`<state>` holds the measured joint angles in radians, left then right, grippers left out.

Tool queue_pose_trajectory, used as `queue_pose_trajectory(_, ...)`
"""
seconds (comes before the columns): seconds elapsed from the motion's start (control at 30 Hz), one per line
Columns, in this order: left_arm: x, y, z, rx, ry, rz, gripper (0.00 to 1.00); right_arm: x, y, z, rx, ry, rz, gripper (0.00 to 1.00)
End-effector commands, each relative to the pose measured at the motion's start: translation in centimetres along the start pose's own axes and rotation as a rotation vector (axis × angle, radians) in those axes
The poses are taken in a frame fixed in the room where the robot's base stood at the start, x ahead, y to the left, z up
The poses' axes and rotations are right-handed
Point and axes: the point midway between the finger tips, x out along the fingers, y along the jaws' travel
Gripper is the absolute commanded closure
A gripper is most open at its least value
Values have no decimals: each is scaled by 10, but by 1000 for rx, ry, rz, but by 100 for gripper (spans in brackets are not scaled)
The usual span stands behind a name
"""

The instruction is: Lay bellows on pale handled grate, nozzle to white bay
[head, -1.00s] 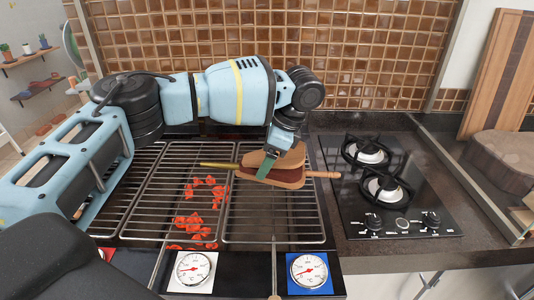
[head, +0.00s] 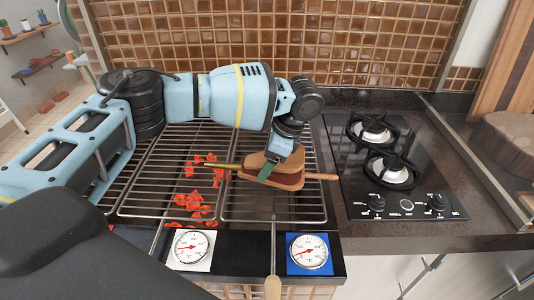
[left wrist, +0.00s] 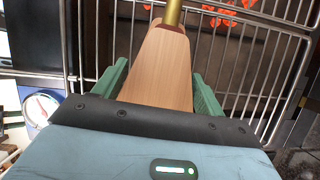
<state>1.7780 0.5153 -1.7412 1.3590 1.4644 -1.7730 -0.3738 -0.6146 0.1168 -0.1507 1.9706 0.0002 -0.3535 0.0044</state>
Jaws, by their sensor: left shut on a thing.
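The bellows (head: 286,181), with tan wooden boards and dark red sides, are over the right-hand grate (head: 312,219). That grate has a rod ending in a pale wooden handle (head: 273,287). The brass nozzle (head: 229,166) points left, over the coal bay behind the white gauge plate (head: 176,265); the bellows' wooden handle (head: 322,177) points right. My left gripper (head: 268,168) is shut on the bellows; in the left wrist view its green fingers (left wrist: 160,85) flank the tan board (left wrist: 160,62). I cannot tell whether the bellows touch the grate. My right gripper is not in view.
Red coals (head: 200,200) lie under the middle grate (head: 130,210). A blue gauge plate (head: 294,268) is at the front, right of the white one. A two-burner hob (head: 410,180) stands to the right. A tiled wall (head: 380,50) closes the back.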

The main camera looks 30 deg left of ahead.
Motion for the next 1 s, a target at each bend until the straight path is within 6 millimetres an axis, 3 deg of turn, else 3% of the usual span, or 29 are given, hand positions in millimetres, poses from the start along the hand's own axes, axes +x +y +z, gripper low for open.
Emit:
queue_pose_trajectory(0.47,4,0,-2,-1,1,-3,64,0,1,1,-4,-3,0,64)
queue_pose_trajectory(0.5,4,0,-2,0,1,-2,24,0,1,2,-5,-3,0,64)
queue_pose_trajectory(0.63,4,0,-2,0,1,-2,7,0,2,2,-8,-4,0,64)
queue_pose_trajectory(1.0,1,0,-3,1,1,-1,4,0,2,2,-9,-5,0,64)
